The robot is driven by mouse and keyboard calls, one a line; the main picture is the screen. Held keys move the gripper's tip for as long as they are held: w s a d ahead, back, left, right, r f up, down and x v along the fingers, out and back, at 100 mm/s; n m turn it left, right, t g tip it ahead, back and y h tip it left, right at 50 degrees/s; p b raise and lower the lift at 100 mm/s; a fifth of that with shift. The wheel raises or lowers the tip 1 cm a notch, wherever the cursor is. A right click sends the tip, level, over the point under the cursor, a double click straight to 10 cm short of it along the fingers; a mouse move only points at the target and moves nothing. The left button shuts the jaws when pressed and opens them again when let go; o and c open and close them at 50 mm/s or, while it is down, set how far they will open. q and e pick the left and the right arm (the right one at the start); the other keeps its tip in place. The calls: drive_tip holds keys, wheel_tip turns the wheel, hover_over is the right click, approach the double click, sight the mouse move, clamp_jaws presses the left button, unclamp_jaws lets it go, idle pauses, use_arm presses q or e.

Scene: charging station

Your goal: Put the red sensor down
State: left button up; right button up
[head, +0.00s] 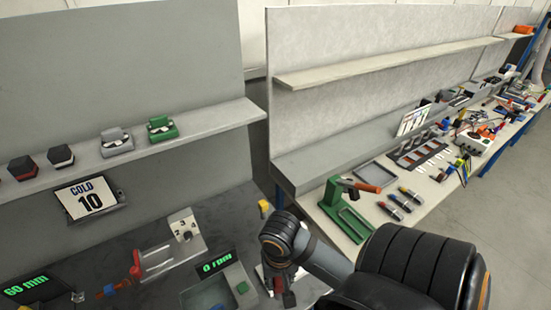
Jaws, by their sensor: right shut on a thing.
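My right gripper (282,288) points down at the bottom middle of the head view, over the right end of the dark bench. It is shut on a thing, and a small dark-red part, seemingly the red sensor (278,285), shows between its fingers. Most of the held thing is hidden by the fingers and wrist. I cannot tell whether it touches the light surface below. My left gripper is not in view.
A device reading "0 rpm" (222,287) stands just left of the gripper. A red-handled clamp fixture (160,262) and numbered block (184,228) are further left. The shelf (82,166) holds several small devices. A green press (343,212) stands on the right bench.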

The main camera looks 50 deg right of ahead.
drive_tip(key=w+d+f+b, duration=0.7)
drive_tip(key=w+f+b, duration=0.2)
drive_tip(key=f, duration=0.3)
drive_tip(key=shift+d+b, duration=0.4)
drive_tip(key=shift+f, duration=0.1)
drive_tip(key=o, duration=1.2)
drive_tip(key=shift+c, duration=0.2)
wheel_tip(320, 180, up, 12)
drive_tip(key=p, duration=0.2)
drive_tip(key=shift+p, duration=0.3)
